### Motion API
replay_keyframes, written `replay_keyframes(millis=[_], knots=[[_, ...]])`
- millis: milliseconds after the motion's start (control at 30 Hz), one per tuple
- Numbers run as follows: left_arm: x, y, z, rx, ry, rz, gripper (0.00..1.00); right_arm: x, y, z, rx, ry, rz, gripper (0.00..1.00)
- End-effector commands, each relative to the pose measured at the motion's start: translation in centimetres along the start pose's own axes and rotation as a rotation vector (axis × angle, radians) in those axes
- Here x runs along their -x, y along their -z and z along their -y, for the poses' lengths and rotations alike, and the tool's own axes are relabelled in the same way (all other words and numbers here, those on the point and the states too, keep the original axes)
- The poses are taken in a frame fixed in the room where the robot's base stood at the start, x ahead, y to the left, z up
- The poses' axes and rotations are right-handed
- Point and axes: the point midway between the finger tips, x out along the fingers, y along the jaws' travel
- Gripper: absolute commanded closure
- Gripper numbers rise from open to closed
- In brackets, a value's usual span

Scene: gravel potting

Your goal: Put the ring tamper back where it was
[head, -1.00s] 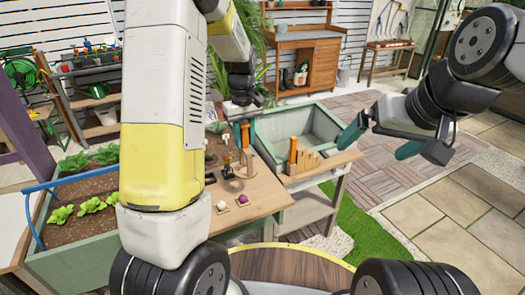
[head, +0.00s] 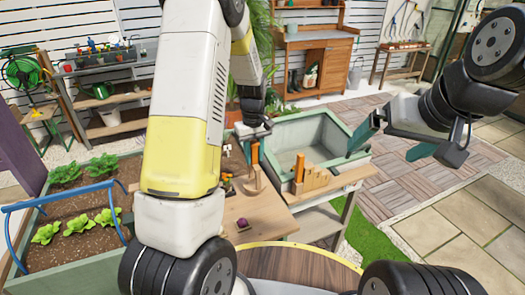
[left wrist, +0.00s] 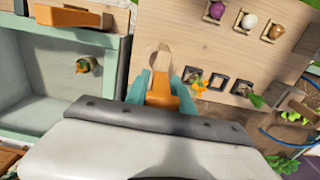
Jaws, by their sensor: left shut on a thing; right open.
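My left gripper (head: 252,150) is shut on an orange-handled tool, which I take to be the ring tamper (head: 255,153). It is over the wooden tabletop near the trough's left edge. In the left wrist view, the orange handle (left wrist: 161,92) sits between the teal fingers of my left gripper (left wrist: 160,88). A pale curved wooden shape shows at its far end; I cannot tell whether it touches the tabletop. A stepped wooden rack (head: 317,178) on the trough's front ledge holds another orange-handled tool (head: 299,168). My right gripper (head: 395,143) is open and empty, right of the trough.
The green-grey trough (head: 345,135) stands behind the rack. The wooden tabletop (head: 262,215) carries a purple bulb (head: 242,224). In the left wrist view, several small square holders (left wrist: 216,84) lie right of the tool. A planter of seedlings (head: 85,250) is at left.

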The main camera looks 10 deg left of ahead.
Motion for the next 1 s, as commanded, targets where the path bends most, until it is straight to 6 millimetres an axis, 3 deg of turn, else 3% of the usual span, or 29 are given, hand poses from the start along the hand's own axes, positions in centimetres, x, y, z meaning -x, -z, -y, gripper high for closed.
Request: replay_keyframes(millis=[167, 533, 567, 633, 1000], knots=[[-2.5, -0.1, 0.1, 0.001, 0.001, 0.002, 1.00, 0.0, 0.0, 0.0, 0.000, 0.000, 0.000, 0.00], [-2.9, -0.1, 0.0, 0.001, 0.001, 0.002, 1.00, 0.0, 0.0, 0.0, 0.000, 0.000, 0.000, 0.00], [-2.9, -0.1, 0.0, 0.001, 0.001, 0.001, 0.65, 0.0, 0.0, 0.0, 0.000, 0.000, 0.000, 0.00], [-2.9, -0.1, 0.0, 0.001, 0.001, 0.001, 0.51, 0.0, 0.0, 0.0, 0.000, 0.000, 0.000, 0.00], [-2.6, 0.0, 0.0, 0.000, 0.000, 0.000, 0.49, 0.0, 0.0, 0.0, 0.000, 0.000, 0.000, 0.00]])
